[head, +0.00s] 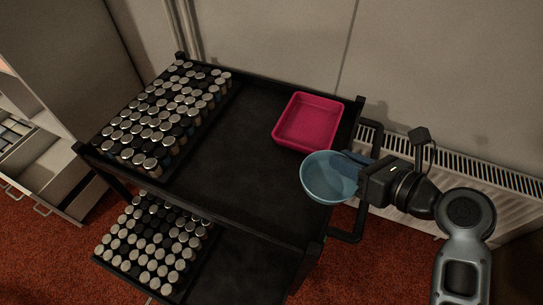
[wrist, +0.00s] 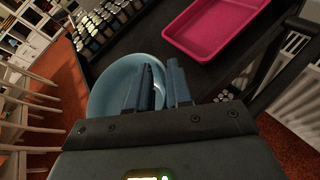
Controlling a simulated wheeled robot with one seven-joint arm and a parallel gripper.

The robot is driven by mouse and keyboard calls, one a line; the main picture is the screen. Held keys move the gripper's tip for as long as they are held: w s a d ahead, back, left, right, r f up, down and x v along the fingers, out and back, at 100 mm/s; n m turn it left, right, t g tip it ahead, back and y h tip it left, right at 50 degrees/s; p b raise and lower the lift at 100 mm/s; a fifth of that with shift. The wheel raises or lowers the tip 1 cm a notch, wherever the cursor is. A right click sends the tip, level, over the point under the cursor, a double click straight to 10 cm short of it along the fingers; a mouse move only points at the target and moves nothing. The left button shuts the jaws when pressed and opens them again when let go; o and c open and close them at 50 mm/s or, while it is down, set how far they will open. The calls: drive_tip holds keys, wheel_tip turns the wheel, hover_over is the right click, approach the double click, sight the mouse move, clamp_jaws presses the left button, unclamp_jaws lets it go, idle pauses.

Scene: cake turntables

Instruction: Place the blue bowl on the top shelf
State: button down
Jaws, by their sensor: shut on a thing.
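The blue bowl (head: 325,179) is at the right end of the black cart's top shelf (head: 235,165), in front of the pink tray. My gripper (head: 352,165) reaches in from the right and is shut on the bowl's right rim. In the wrist view the bowl (wrist: 118,82) shows on the left, with the fingers (wrist: 164,85) at its rim. The bowl looks upright or nearly so. I cannot tell whether its base touches the shelf or hangs just above it.
A pink tray (head: 308,121) stands at the shelf's back right. Several metal-capped jars (head: 165,115) fill its left end; more jars (head: 155,240) stand on the lower shelf. The shelf's middle is bare. A radiator (head: 400,195) is behind on the right.

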drive_tip(key=shift+s+a+r+n+g+y+b, duration=0.15)
drive_tip(key=shift+a+n+y, duration=0.1)
drive_tip(key=shift+a, duration=0.15)
drive_tip(key=shift+a+r+n+g+y+b, duration=0.15)
drive_tip(key=shift+a+n, duration=0.1)
drive_tip(key=shift+a, duration=0.45)
drive_tip(key=w+a+f, duration=0.1)
drive_tip(key=a+f, duration=0.1)
drive_tip(key=a, duration=0.1)
drive_tip(key=w+a+f+b, duration=0.1)
drive_tip(key=w+a+f, duration=0.1)
drive_tip(key=a, duration=0.1)
drive_tip(key=w+a+f, duration=0.1)
drive_tip(key=a+f, duration=0.1)
drive_tip(key=a, duration=0.2)
drive_tip(key=shift+w+f, duration=0.2)
drive_tip(key=shift+f, duration=0.1)
drive_tip(key=shift+a+f+b, duration=0.1)
drive_tip(key=shift+f+b, duration=0.6)
drive_tip(key=shift+f, duration=1.4)
drive_tip(key=c, duration=1)
unclamp_jaws()
